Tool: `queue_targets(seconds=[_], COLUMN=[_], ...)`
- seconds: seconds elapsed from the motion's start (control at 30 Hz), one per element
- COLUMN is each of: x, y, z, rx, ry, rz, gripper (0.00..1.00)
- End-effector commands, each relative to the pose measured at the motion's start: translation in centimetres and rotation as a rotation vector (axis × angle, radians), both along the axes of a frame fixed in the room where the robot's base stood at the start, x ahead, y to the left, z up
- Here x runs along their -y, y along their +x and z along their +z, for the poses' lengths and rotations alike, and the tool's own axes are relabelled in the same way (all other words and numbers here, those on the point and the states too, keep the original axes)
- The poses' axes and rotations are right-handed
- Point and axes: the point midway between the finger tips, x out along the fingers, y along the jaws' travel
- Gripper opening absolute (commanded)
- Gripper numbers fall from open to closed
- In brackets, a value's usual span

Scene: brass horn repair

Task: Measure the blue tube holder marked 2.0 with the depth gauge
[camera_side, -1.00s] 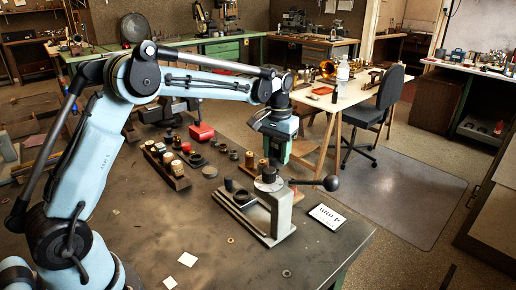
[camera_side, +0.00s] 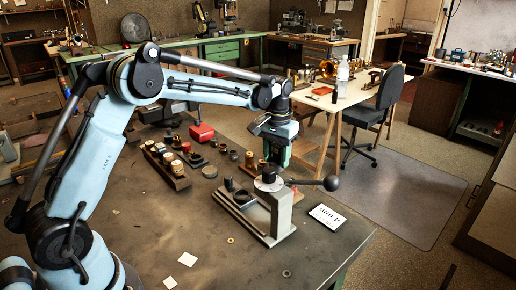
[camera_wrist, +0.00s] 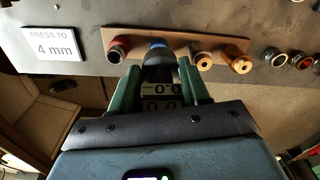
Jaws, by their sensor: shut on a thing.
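My gripper (camera_side: 277,160) points down behind the grey press in the side view. In the wrist view its green fingers (camera_wrist: 163,84) are shut on the depth gauge (camera_wrist: 162,96), whose pale faces show digits that look like 0.0. The blue tube holder (camera_wrist: 158,45) stands in a brown rack just beyond the fingertips, in line with the gauge. Its 2.0 mark cannot be read. The gauge's tip is hidden, so I cannot tell whether it touches the holder. In the side view the press and gripper hide the blue holder.
The brown rack (camera_wrist: 228,43) also holds a red holder (camera_wrist: 119,44) and two brass ones (camera_wrist: 202,58). Loose rings (camera_wrist: 274,56) lie to the right. The grey press (camera_side: 282,212) with its black-knobbed lever (camera_side: 331,183) stands close by. A card (camera_side: 327,217) reads "PRESS TO 4 mm".

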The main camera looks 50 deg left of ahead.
Motion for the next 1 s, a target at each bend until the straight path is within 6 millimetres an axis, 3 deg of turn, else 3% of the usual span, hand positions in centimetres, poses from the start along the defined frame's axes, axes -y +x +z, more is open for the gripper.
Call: queue_targets(seconds=[1.0], x=[0.0], y=[0.0], z=[-2.3], rx=[0.000], ry=[0.000], rz=[0.000], gripper=[0.01])
